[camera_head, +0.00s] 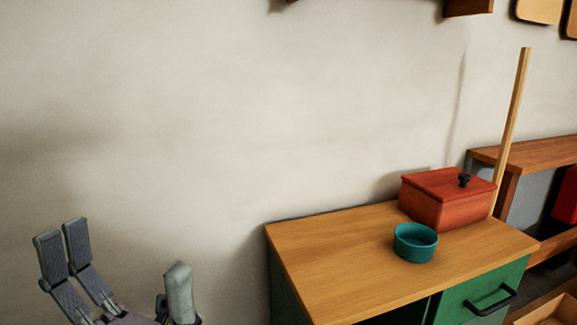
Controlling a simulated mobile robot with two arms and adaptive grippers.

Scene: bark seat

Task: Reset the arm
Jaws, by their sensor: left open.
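My left gripper (121,268) shows at the bottom left with its fingers pointing up. Its fingers are spread apart and nothing is between them. It is in front of the bare wall, well to the left of the wooden-topped cabinet (335,268), and touches nothing that I can see. The rest of the left arm is cut off by the bottom edge. My right gripper is not in view.
On the cabinet stand a red lidded box (436,212) with a black knob and a teal bowl (415,243). A wooden post (512,120) rises behind the box. A wooden bench (540,153) stands at right. The cabinet top's left part is clear.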

